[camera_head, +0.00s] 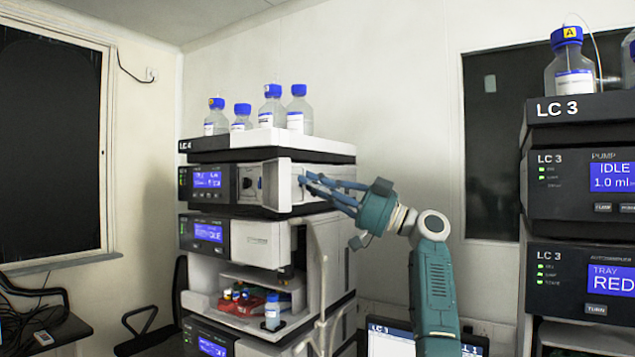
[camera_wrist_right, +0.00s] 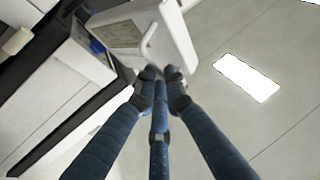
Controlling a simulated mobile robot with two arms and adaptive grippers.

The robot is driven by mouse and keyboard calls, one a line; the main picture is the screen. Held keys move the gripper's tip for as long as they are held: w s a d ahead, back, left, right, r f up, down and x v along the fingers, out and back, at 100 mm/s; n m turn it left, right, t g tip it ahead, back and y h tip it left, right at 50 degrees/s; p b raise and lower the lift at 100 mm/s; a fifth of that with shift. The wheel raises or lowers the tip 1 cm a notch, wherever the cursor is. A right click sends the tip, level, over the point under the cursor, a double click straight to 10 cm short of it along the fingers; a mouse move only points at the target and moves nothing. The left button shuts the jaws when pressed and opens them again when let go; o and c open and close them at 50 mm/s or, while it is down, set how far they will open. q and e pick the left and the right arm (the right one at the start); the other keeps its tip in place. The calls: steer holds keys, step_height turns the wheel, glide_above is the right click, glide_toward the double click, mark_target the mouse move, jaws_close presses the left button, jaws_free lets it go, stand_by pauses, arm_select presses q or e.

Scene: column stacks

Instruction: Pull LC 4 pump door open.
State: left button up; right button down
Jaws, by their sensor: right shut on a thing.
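The LC 4 pump door (camera_head: 284,186) is a pale panel on the upper module of the LC 4 stack. It stands swung out from the module front, and the pump bay (camera_head: 251,182) shows to its left. In the right wrist view the door (camera_wrist_right: 178,38) shows as a white panel with a label and a bar handle (camera_wrist_right: 149,38), angled away from the module. My right gripper (camera_head: 310,182) reaches in from the right, its blue fingers shut at the door's handle; its fingertips (camera_wrist_right: 162,75) meet at the handle's lower end. My left gripper is not in view.
Several blue-capped bottles (camera_head: 271,106) stand on top of the LC 4 stack. An open bay below holds red items and a small bottle (camera_head: 272,312). The LC 3 stack (camera_head: 580,180) stands at the right. A laptop (camera_head: 392,342) is low in front.

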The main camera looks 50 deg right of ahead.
steer(key=c, duration=1.9)
jaws_free()
steer(key=shift+w, duration=0.4)
steer(key=shift+o, duration=0.5)
steer(key=shift+w+a+f, duration=0.15)
steer(key=shift+w, duration=0.3)
steer(key=shift+w+a+f, duration=0.1)
steer(key=shift+w+a, duration=0.05)
steer(key=shift+w, duration=0.3)
steer(key=v, duration=1.3)
steer(key=shift+s+r, duration=0.25)
steer(key=shift+r, duration=0.1)
